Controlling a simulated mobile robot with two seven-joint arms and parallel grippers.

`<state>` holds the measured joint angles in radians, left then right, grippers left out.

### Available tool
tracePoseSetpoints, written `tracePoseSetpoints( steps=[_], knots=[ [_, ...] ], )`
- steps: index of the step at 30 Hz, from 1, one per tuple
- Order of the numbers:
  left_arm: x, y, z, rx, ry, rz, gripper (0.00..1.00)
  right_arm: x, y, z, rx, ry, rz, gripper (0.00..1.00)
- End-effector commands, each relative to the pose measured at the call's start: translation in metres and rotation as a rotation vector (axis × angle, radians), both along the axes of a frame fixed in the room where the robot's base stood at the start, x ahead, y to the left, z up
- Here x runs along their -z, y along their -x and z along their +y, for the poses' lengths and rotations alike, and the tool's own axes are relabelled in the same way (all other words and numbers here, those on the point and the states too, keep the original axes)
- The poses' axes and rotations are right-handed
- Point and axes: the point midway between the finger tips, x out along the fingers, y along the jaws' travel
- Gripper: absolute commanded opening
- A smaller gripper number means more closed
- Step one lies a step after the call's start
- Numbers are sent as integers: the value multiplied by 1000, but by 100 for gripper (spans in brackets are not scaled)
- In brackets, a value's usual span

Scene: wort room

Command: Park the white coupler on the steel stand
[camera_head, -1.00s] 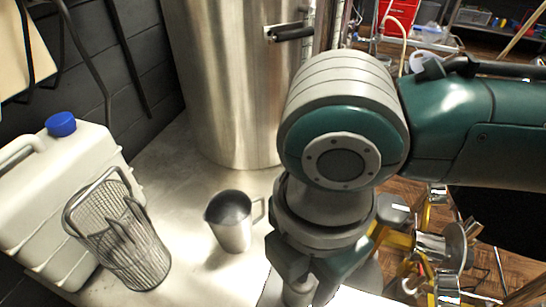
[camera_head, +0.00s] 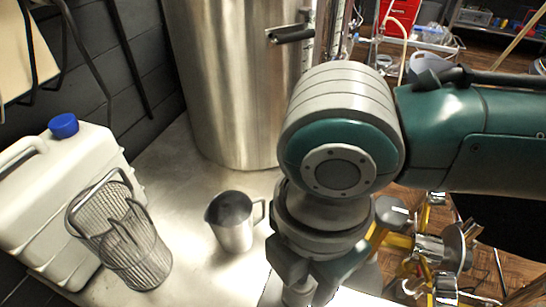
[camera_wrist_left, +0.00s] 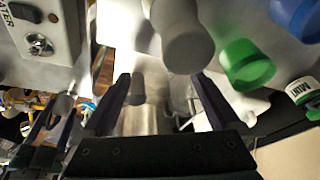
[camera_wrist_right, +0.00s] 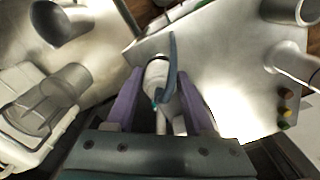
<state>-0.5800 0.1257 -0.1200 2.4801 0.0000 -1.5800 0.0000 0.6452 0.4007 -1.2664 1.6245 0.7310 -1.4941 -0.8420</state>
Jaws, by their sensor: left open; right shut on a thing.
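The white coupler (camera_wrist_right: 156,72), with a blue-grey lever across it, is between the purple fingers of my right gripper (camera_wrist_right: 160,108) in the right wrist view. That gripper is shut on it. In the head view my right gripper (camera_head: 305,285) points down at the bottom edge, and its wrist hides most of what lies behind. A flat steel plate (camera_wrist_right: 232,85) lies below the coupler in the right wrist view; I cannot tell whether it belongs to the steel stand. My left gripper (camera_wrist_left: 163,98) is open and empty in the left wrist view and out of the head view.
A steel jug (camera_head: 233,228), a wire basket (camera_head: 120,240) and a white canister (camera_head: 60,190) with a blue cap stand left of my right gripper. A large steel vessel (camera_head: 235,80) stands behind. Green (camera_wrist_left: 246,64) and blue (camera_wrist_left: 298,15) caps show in the left wrist view.

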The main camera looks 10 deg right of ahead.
Motion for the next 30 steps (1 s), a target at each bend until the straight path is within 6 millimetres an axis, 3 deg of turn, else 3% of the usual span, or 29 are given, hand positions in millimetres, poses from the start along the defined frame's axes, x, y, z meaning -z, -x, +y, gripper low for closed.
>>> tracePoseSetpoints(
  steps=[20,21,24,30],
  knots=[
    [8,0,-2,-4,6,0,96,13,0,0,0,1,0,0],
    [8,0,-2,-5,7,0,96,12,0,0,0,0,0,56],
    [7,0,-3,-6,9,0,96,12,0,0,0,0,0,66],
    [7,0,-3,-7,11,1,96,12,0,0,0,0,1,66]
  ],
)
